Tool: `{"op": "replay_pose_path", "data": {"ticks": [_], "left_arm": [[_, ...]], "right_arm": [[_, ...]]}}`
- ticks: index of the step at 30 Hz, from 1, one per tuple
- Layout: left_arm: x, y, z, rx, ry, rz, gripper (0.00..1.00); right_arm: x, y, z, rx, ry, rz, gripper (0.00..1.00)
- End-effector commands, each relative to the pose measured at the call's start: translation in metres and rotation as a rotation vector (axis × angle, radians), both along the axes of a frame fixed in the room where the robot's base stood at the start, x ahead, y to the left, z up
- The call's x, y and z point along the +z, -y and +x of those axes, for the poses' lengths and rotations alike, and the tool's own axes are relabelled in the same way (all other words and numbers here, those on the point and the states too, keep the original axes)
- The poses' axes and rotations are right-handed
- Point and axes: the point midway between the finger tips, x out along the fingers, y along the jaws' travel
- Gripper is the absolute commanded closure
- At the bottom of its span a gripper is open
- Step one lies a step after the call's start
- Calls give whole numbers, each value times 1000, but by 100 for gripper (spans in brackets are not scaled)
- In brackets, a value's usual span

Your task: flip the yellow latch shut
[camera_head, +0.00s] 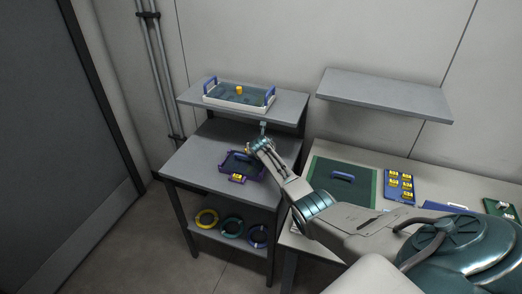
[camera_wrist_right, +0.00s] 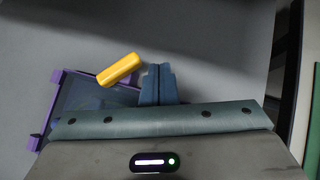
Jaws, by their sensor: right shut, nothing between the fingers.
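The yellow latch (camera_wrist_right: 119,69) shows in the right wrist view as a short rounded bar, tilted, beside the purple-edged tray (camera_wrist_right: 62,105). My right gripper (camera_wrist_right: 158,68) is shut and empty, its blue fingertips just right of the latch with a narrow gap in the picture. In the head view my right arm reaches over the purple tray (camera_head: 233,167) on the left table, and its wrist covers part of it. A small yellow piece (camera_head: 237,178) sits at the tray's front edge; I cannot tell whether it is the latch. My left gripper is not in view.
A shelf (camera_head: 190,97) above the table holds a white tray (camera_head: 211,101) with blue handles. Colored rings (camera_head: 206,217) lie on the lower shelf. The right bench has a green mat (camera_head: 322,176) and a blue tray (camera_head: 388,194) with several yellow pieces.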

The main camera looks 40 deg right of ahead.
Motion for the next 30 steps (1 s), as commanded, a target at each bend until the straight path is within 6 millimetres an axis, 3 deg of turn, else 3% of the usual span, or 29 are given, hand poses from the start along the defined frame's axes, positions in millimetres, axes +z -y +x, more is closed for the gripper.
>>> {"op": "replay_pose_path", "data": {"ticks": [30], "left_arm": [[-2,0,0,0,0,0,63]], "right_arm": [[2,-13,9,0,0,0,100]]}}
